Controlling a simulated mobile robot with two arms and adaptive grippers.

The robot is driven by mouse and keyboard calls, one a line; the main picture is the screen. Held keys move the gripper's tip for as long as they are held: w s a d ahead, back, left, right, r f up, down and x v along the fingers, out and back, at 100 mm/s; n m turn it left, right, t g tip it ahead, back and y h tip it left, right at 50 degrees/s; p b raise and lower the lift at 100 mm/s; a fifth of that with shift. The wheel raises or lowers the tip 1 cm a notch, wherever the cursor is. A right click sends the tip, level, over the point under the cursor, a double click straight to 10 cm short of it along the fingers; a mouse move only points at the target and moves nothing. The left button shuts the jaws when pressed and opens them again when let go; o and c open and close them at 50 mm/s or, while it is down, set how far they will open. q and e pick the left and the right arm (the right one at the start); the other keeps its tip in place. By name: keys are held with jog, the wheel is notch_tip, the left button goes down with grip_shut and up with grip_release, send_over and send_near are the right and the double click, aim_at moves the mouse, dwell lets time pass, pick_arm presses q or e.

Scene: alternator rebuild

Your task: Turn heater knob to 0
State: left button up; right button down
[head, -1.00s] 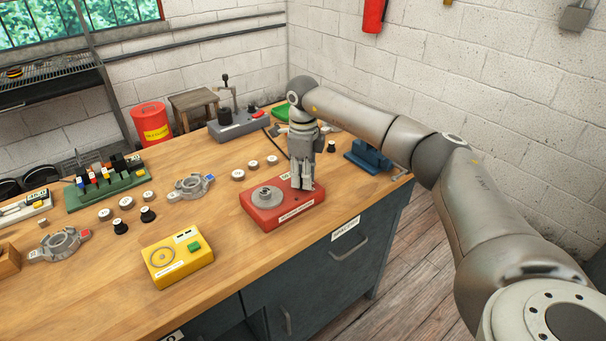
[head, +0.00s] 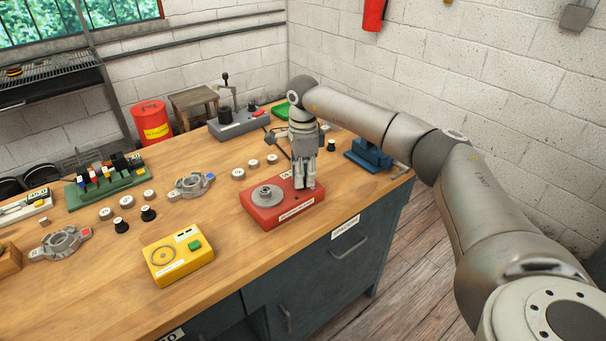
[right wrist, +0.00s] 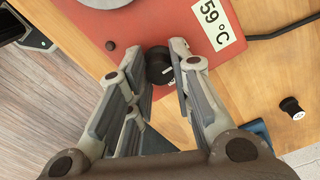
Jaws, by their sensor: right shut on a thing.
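The heater is a red box (head: 261,215) near the front edge of the bench, with a round grey plate (head: 267,195) on top. Its label reading 59 °C shows in the right wrist view (right wrist: 213,22). The heater knob (right wrist: 158,70) is small, round and black, near a corner of the red top (right wrist: 150,28). My right gripper (head: 306,186) points down over the heater's right end. In the right wrist view its fingertips (right wrist: 164,62) are shut on the knob, one on each side. The fingers hide the knob in the head view. My left gripper is not in view.
A yellow box with a green button (head: 178,254) stands left of the heater. A blue vise (head: 369,155) is to the right. Grey brackets (head: 191,186) and small round parts lie behind and left. A black cable (right wrist: 285,27) leaves the heater.

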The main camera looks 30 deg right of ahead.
jog(key=shift+r, duration=0.1)
jog(key=c, duration=1.3)
grip_release()
jog(key=shift+o, duration=0.2)
notch_tip(320, 180, up, 12)
